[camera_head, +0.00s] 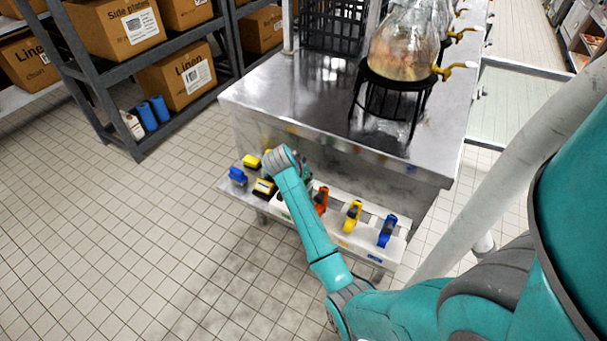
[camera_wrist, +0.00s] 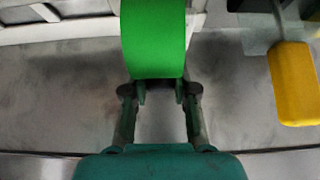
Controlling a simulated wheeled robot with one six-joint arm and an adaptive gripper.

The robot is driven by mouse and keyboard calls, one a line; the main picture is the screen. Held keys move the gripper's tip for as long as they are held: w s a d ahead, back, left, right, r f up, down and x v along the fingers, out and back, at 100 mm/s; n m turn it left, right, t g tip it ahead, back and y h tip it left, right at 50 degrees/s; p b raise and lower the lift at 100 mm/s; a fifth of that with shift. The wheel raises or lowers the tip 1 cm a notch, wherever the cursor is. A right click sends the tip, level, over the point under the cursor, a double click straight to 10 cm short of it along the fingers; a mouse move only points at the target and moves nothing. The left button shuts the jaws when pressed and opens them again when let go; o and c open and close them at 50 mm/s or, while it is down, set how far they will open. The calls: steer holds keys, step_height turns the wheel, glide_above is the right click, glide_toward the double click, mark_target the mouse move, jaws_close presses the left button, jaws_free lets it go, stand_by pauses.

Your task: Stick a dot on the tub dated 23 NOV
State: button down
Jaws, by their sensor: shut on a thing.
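My gripper (camera_wrist: 160,91) shows in the wrist view with its two fingers shut on the bottom end of a bright green thing (camera_wrist: 153,40). The green thing has a smooth, curved face, and its top runs out of the frame. In the head view my wrist covers my fingers and the green thing. No tub with a readable date shows in either view, so I cannot find the one dated 23 NOV.
A low ledge (camera_head: 348,250) on the steel counter (camera_head: 290,95) carries blue (camera_head: 238,176), orange (camera_head: 321,200), yellow (camera_head: 352,216) and blue (camera_head: 387,231) things. A glass dispenser (camera_head: 405,45) stands on the counter. Shelving with boxes (camera_head: 178,78) is at left; tiled floor between is clear.

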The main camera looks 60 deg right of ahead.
steer(key=shift+d+f, duration=0.1)
steer(key=shift+f, duration=0.05)
stand_by(0.3)
steer(key=c, duration=0.9)
jaws_free()
steer(key=v, duration=1.2)
